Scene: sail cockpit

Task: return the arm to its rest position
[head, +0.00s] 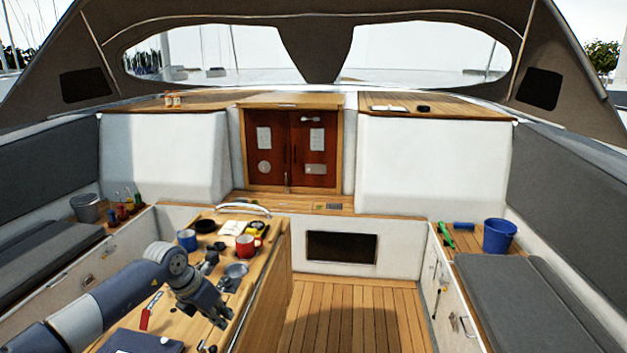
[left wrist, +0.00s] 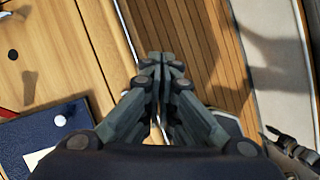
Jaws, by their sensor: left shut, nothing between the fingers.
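My left arm comes in from the lower left in the head view and reaches over the wooden cockpit table (head: 262,268). My left gripper (head: 221,318) points down over the table's right part, near its edge. In the left wrist view the gripper's fingers (left wrist: 165,62) are together with nothing between them. Below them show the table's edge and the slatted deck. No right gripper can be made out in the head view.
The table holds a blue mug (head: 187,240), a red mug (head: 245,245), a grey bowl (head: 236,270), a red-handled tool (head: 150,311) and a dark blue book (head: 140,341). The slatted floor (head: 350,315) to the right is clear. A blue bucket (head: 498,235) stands on the right bench.

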